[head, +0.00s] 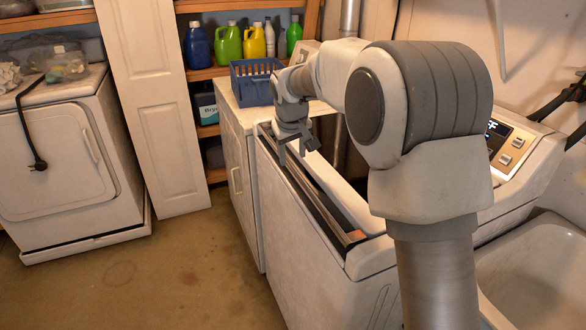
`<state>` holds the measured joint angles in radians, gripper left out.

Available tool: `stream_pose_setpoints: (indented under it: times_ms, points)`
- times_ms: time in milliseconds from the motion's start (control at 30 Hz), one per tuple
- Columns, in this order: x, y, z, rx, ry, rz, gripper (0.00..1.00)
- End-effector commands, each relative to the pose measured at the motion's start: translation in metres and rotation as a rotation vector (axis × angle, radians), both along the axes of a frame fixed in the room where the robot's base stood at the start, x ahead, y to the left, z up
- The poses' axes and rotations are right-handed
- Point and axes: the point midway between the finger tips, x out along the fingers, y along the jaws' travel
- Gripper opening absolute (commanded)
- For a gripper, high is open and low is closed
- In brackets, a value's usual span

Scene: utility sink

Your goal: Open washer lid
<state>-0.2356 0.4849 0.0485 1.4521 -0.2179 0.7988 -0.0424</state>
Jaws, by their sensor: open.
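The white top-loading washer (312,262) stands in the centre, partly hidden behind my arm. A dark, narrow gap runs along its top behind the front rim, with a small orange-brown patch at the near end. A pale panel (345,188) lies beyond the gap; I cannot tell whether it is the lid or how far it is raised, as my arm covers much of the top. My gripper (294,150) is open and empty, fingers pointing down, over the far end of the washer's front rim. I cannot tell whether it touches the rim.
The washer's control panel (508,142) is at right, beside a white sink (540,275). A blue basket (252,82) stands on a white cabinet (243,170) beyond the washer. Shelves with bottles (228,43) are behind. A dryer (62,160) stands left. The floor (150,270) between is clear.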

Motion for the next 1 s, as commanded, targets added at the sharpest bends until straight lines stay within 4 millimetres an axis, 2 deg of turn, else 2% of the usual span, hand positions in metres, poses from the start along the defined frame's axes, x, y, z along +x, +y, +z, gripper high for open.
stream_pose_setpoints:
  times_ms: [33,100,300,700,767,1000]
  points:
    - [0.004,-0.001,-0.012,-0.001,0.003,-0.001,0.53]
    - [0.01,-0.001,-0.024,-0.001,0.003,-0.001,0.53]
    - [0.021,-0.001,-0.047,0.0,0.001,-0.001,0.53]
    - [0.025,-0.001,-0.053,0.0,0.0,-0.001,0.53]
    - [0.025,-0.001,-0.053,0.0,0.0,-0.001,0.46]
    - [0.025,-0.001,-0.053,0.0,0.0,-0.001,0.03]
